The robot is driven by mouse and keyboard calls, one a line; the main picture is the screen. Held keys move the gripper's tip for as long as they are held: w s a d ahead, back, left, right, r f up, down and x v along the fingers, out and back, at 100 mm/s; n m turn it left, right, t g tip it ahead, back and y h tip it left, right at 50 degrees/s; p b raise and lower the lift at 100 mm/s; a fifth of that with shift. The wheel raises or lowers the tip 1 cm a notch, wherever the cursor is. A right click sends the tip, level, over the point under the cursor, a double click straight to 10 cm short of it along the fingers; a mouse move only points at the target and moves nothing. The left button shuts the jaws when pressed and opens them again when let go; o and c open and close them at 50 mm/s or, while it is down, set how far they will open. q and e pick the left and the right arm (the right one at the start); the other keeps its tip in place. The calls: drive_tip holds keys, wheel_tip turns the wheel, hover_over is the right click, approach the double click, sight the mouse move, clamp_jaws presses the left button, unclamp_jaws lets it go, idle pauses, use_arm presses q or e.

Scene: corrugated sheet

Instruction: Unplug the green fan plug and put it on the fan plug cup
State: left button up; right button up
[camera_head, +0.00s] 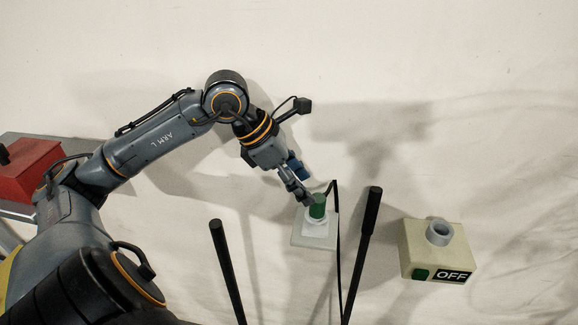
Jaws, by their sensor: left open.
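The green fan plug (317,206) stands in a white square socket plate (313,240) near the middle of the view, with a dark cable running down beside it. My left gripper (308,196) is at the plug, its fingers open and close to the plug's upper left side. I cannot tell whether a finger touches it. A grey round cup (439,233) sits on top of a beige box (415,257) at the right; I take it to be the fan plug cup. My right gripper is not in view.
The beige box has a green button (421,275) and a black "OFF" label (452,275). Two dark upright rods (226,268) and (362,245) rise on either side of the plate. A red box (30,170) stands on a grey table at the left.

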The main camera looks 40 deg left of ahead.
use_arm(q)
drive_tip(key=v, duration=0.5)
drive_tip(key=shift+s+a+r, duration=0.1)
drive_tip(key=shift+s+r, duration=0.05)
drive_tip(key=shift+r, duration=0.1)
idle(0.4)
